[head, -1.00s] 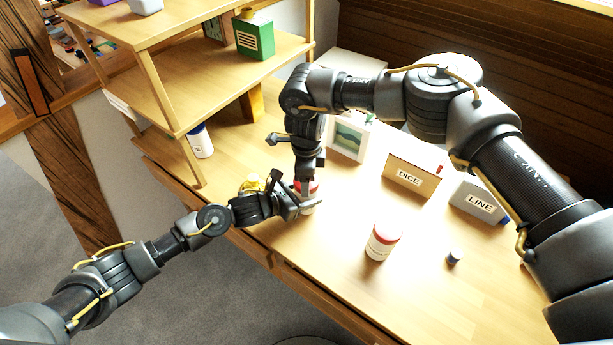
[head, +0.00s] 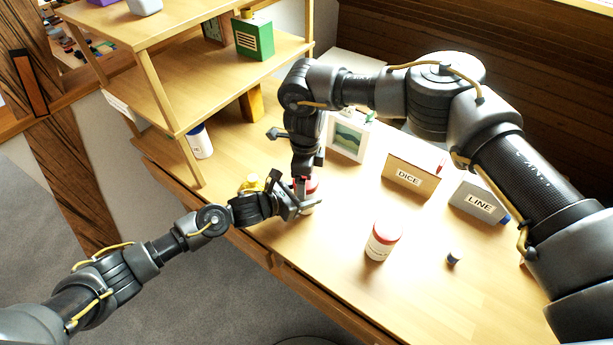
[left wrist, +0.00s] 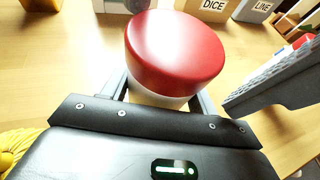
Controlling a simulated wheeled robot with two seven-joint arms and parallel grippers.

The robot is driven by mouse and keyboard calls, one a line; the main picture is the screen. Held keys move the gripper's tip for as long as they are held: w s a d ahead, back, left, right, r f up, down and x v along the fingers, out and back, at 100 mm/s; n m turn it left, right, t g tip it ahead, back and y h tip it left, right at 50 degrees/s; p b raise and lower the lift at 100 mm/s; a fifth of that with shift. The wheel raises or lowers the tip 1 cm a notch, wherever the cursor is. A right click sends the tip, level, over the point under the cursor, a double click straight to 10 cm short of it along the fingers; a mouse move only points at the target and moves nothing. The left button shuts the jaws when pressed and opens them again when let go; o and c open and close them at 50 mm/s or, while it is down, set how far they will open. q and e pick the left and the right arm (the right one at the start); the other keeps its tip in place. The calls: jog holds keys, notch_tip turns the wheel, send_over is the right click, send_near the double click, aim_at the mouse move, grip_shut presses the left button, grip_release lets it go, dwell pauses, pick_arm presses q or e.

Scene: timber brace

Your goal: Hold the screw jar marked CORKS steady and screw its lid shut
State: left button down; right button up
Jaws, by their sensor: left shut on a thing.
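A white jar with a red lid (head: 313,184) stands near the table's front edge. My left gripper (head: 300,207) is shut around its pale body, below the lid. In the left wrist view the red lid (left wrist: 176,52) sits on top of the jar (left wrist: 155,98), looking about level. The jar's label is hidden, so I cannot read CORKS. My right gripper (head: 301,188) points down right beside the lid in the head view. In the left wrist view a grey ridged finger (left wrist: 275,82) shows to the right of the lid, apart from it; the jaw opening is unclear.
Another red-lidded white jar (head: 382,241) and a small dark-capped item (head: 454,258) stand to the right. Boxes marked DICE (head: 410,176) and LINE (head: 479,203) stand behind. A yellow object (head: 251,183) is close behind my left gripper. A wooden shelf (head: 190,95) rises at left.

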notch_tip(320, 180, up, 4)
jog(key=shift+f, duration=0.2)
jog(key=shift+c, duration=0.3)
jog(key=shift+w+r, duration=0.3)
jog(key=shift+r, duration=0.05)
jog(key=w+r+n, duration=0.1)
jog(key=d+r+n+t, duration=0.1)
jog(key=r, duration=0.1)
jog(key=shift+w+h, duration=0.3)
jog(key=shift+w, duration=0.1)
jog(key=shift+s+r+n, duration=0.1)
jog(key=shift+r+n, duration=0.05)
jog(key=shift+n, duration=0.95)
jog(key=shift+s+r+n, duration=0.1)
jog(key=shift+s+n, duration=0.1)
jog(key=shift+n, duration=1)
jog(key=n, duration=0.2)
jog(key=s+n, duration=0.1)
jog(key=shift+a+f+n+g, duration=0.2)
jog(key=shift+f+n+g, duration=0.05)
jog(key=shift+n+g, duration=0.05)
jog(key=shift+s+a+f+n, duration=0.1)
jog(key=shift+s+a+n, duration=0.1)
jog(key=shift+n, duration=0.5)
jog(key=shift+s+a+f+n, duration=0.1)
jog(key=shift+s+n, duration=0.05)
jog(key=shift+n, duration=0.55)
